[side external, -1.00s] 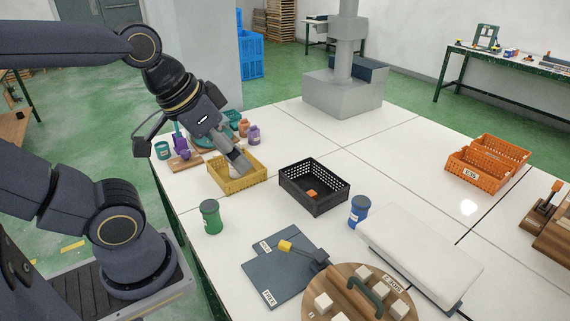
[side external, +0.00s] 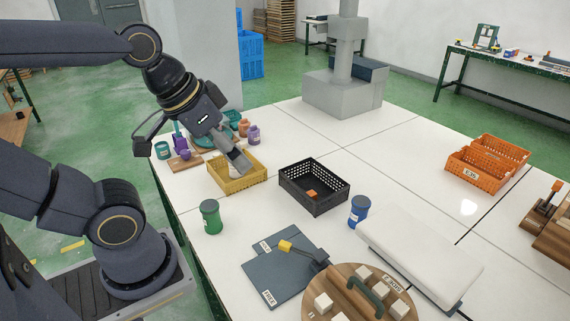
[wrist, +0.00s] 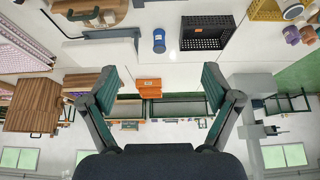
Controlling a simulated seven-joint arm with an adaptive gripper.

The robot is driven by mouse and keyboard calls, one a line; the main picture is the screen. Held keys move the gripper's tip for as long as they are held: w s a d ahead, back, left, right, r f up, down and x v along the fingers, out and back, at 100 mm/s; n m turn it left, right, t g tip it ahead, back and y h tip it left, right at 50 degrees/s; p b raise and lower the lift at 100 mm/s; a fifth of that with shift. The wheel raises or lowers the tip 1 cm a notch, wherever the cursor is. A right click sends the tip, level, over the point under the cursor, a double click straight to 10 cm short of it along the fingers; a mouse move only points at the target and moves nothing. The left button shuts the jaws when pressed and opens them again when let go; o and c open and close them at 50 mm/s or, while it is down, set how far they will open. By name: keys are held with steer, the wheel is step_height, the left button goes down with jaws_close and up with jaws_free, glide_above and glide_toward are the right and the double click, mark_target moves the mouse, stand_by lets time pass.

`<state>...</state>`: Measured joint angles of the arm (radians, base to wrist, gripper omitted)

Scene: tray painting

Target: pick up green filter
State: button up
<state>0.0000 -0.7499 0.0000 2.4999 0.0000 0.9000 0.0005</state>
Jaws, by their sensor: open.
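The green filter, a green canister with a pale label and dark lid (side external: 210,217), stands upright on the white table near its left edge, in front of the yellow crate. I do not see it in the wrist view. My gripper (side external: 239,164) appears over the yellow crate in the side view, behind the green filter and apart from it. In the wrist view its two fingers (wrist: 160,85) are spread wide with nothing between them.
The yellow crate (side external: 214,185) and black crate (side external: 317,205) stand near the green filter. A blue canister (side external: 359,211) is to the right, also in the wrist view (wrist: 159,40). A dark grey board (side external: 275,283) lies in front. Bare table surrounds the green filter.

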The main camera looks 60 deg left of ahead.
steer(key=w+a+m, duration=0.4)
steer(key=w+m, duration=0.1)
steer(key=n+g, duration=0.4)
steer(key=g, duration=0.2)
glide_above(208, 205)
step_height(208, 205, down, 17)
step_height(208, 205, down, 17)
steer(key=shift+r, duration=0.15)
steer(key=shift+c, duration=0.3)
